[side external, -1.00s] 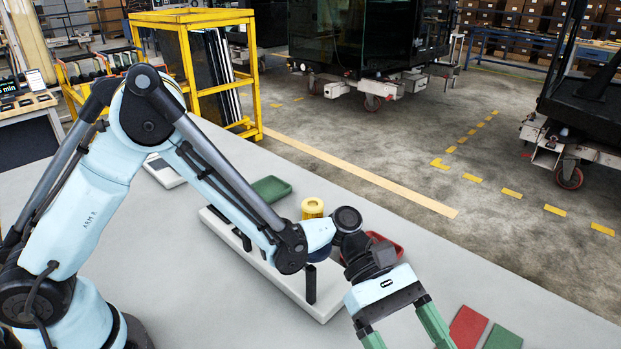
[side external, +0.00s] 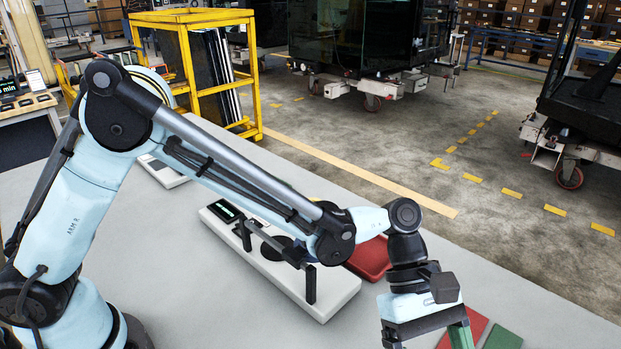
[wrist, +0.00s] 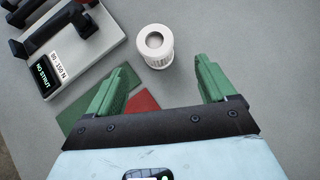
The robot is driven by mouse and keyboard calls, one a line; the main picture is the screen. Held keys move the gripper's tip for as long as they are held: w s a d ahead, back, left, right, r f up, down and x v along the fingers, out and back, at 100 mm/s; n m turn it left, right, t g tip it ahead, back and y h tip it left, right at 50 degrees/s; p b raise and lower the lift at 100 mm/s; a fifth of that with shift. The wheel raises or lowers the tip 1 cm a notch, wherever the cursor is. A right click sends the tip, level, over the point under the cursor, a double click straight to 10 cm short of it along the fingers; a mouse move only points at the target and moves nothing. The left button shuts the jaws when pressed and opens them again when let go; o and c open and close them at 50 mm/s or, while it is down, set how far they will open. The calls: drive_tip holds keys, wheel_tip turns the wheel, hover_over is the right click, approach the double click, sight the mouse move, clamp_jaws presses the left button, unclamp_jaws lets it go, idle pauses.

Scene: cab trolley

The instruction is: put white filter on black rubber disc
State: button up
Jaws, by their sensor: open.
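The white filter (wrist: 154,46) stands upright on the grey table in the wrist view, its round opening facing up. It is not seen in the side view. My gripper (wrist: 164,64) is open, with its green fingers spread and the filter just beyond and between the fingertips. In the side view my gripper is at the bottom edge, with its fingers cut off by the frame. A flat black disc (side external: 273,248) shows on the white base (side external: 327,312), partly behind a dark bar; it looks like the rubber disc.
The base, with its small display (wrist: 43,77) and dark uprights, also shows at the wrist view's upper left. A red tray (side external: 371,257) sits behind my arm. Red (wrist: 143,103) and green (wrist: 75,110) flat pieces lie near my fingers. Table right of the filter is clear.

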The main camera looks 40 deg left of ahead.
drive_tip(key=s+d+r+m+t+y, duration=0.1)
drive_tip(key=r+y, duration=0.1)
drive_tip(key=d+r+m+t+y, duration=0.1)
drive_tip(key=d+y, duration=0.1)
drive_tip(key=s+d+r+m+t+y, duration=0.1)
drive_tip(key=r+y, duration=0.1)
drive_tip(key=shift+s+d+r+y, duration=0.35)
drive_tip(key=shift+d+y, duration=0.05)
drive_tip(key=shift+d+r, duration=0.1)
drive_tip(key=shift+r, duration=0.2)
drive_tip(key=shift+t, duration=0.3)
drive_tip(key=f, duration=0.6)
drive_tip(key=shift+s+d+f, duration=0.3)
drive_tip(key=shift+w+d+f, duration=0.1)
drive_tip(key=shift+d+f, duration=0.05)
drive_tip(key=shift+f, duration=1.2)
drive_tip(key=shift+d+f, duration=0.1)
drive_tip(key=shift+f, duration=1.2)
drive_tip(key=shift+c, duration=0.3)
drive_tip(key=c, duration=1.1)
drive_tip(key=shift+r, duration=0.15)
drive_tip(key=shift+c, duration=0.2)
